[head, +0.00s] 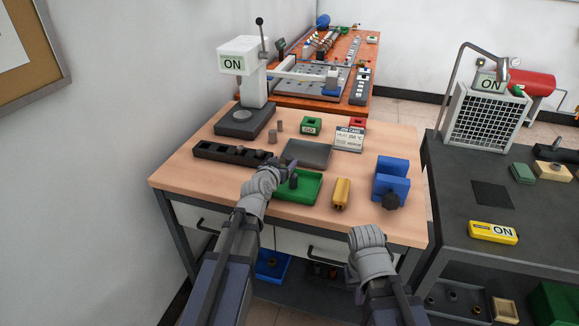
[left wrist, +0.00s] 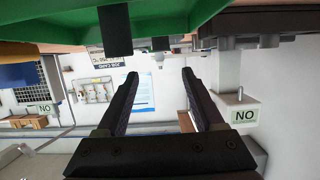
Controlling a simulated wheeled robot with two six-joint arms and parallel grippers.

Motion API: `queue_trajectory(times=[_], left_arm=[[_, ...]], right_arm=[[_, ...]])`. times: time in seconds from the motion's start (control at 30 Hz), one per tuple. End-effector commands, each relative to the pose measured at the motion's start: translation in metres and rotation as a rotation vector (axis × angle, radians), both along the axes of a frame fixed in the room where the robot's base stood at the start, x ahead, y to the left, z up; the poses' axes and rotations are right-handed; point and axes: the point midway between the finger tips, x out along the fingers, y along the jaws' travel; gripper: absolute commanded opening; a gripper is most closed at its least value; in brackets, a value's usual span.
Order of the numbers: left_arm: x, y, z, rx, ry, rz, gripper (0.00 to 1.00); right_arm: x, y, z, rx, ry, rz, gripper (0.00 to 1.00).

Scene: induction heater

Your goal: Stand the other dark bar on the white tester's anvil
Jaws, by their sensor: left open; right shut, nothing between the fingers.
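A dark bar (head: 293,180) stands upright in the green tray (head: 312,199). It also shows, upside down, in the left wrist view (left wrist: 115,30). My left gripper (head: 279,171) is open and empty, just left of this bar at the tray's left edge. In the left wrist view its open fingers (left wrist: 160,72) point towards the tray side, with the bar off to one side of the gap. The white tester (head: 240,62) stands at the back left. Its round grey anvil (head: 243,114) on the dark base looks bare. My right gripper (head: 368,237) is shut and empty at the table's front.
A dark slotted rack (head: 215,151) with grey pieces lies left of the green tray. A grey tray (head: 307,153) lies behind it. Two small grey cylinders (head: 279,126) stand near the tester. A yellow block (head: 341,192) and blue vise (head: 391,180) stand to the right.

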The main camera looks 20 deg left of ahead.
Motion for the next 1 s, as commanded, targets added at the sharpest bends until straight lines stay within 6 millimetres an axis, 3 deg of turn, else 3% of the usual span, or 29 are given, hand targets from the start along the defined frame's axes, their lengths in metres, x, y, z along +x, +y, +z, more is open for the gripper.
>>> queue_trajectory(times=[0.07,0.37,0.53,0.7,0.9,1.0], left_arm=[[0.011,0.000,-0.005,0.001,0.000,-0.001,0.69],[0.020,0.000,-0.014,0.000,0.001,-0.001,0.69],[0.039,0.002,-0.032,0.000,0.001,-0.001,0.69],[0.058,0.001,-0.034,0.000,0.001,-0.001,0.69],[0.058,0.001,-0.033,0.000,0.001,-0.001,0.69],[0.057,0.001,-0.033,0.000,0.001,-0.001,0.60]], right_arm=[[0.000,0.000,-0.005,0.000,0.000,0.000,0.00],[0.000,0.000,-0.014,0.000,0.000,0.000,0.00],[0.000,0.000,-0.032,0.000,0.000,0.000,0.00],[0.000,0.000,-0.034,0.000,0.000,0.000,0.00],[0.000,0.000,-0.033,0.000,0.000,0.000,0.00],[0.000,0.000,-0.033,0.000,0.000,0.000,0.00]])
